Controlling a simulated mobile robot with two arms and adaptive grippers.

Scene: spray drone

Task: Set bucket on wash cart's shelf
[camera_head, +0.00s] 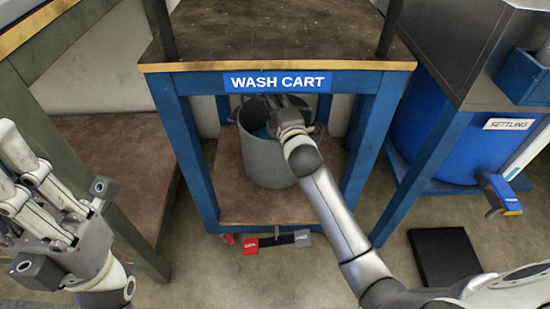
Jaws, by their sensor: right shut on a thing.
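The wash cart (170,66) is a blue frame with a dark worn top and a blue "WASH CART" sign. Its lower shelf (245,208) is a brown board. A grey bucket (262,160) stands upright inside the frame, over the lower shelf and seemingly resting on it. My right arm reaches in under the top, and my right gripper (285,102) is shut on the bucket near its rim. The fingertips are partly hidden by the wrist. Something blue shows inside the bucket. My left gripper (50,190) is at the far left, empty, with fingers apart, away from the cart.
A dark flat pad (444,257) lies on the floor at lower right. Red and grey blocks joined by a black strip (278,240) lie before the cart. A brown-shelved bench (115,165) is at left.

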